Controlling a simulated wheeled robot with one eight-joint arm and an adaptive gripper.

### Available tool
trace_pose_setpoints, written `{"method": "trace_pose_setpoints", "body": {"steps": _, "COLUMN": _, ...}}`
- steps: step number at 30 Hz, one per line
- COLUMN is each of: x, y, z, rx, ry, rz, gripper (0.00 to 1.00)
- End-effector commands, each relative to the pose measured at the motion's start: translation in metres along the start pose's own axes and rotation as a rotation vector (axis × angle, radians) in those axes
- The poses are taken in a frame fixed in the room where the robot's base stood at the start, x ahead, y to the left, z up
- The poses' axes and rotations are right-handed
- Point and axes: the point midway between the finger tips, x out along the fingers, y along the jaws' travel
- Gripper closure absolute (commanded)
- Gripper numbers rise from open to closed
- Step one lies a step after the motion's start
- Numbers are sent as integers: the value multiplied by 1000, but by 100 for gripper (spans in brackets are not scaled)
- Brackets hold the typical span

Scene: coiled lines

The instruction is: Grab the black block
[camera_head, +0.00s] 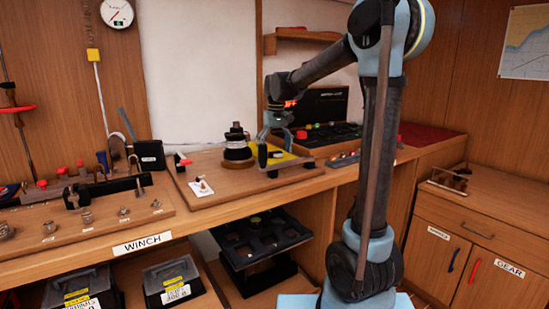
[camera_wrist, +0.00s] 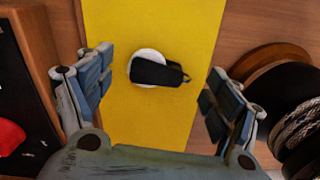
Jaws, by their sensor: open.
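In the wrist view, a black block (camera_wrist: 160,73), rounded and somewhat elongated, lies over a round white piece (camera_wrist: 146,54) on a yellow panel (camera_wrist: 185,125). A small dark loop shows at its right end. My gripper (camera_wrist: 157,75) is open and empty, with one finger on each side of the block and clear space between. In the head view, my gripper (camera_head: 273,151) points down over the yellow panel (camera_head: 286,161) on the bench. The black block cannot be made out there, behind the fingers.
A winch drum (camera_head: 237,150) with wound line stands just left of my gripper in the head view; it shows at right in the wrist view (camera_wrist: 298,120). A dark control panel (camera_head: 328,134) with coloured knobs sits behind to the right. Tools and a rack fill the bench's left.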

Motion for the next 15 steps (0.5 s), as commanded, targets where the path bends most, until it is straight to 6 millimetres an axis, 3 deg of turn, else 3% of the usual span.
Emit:
{"method": "trace_pose_setpoints", "body": {"steps": 9, "x": 6, "y": 0, "z": 0, "rx": 0, "ry": 0, "rz": 0, "gripper": 16}}
{"method": "trace_pose_setpoints", "body": {"steps": 11, "x": 6, "y": 0, "z": 0, "rx": 1, "ry": 0, "rz": 0, "gripper": 28}}
{"method": "trace_pose_setpoints", "body": {"steps": 15, "x": 6, "y": 1, "z": 0, "rx": 1, "ry": 0, "rz": 0, "gripper": 60}}
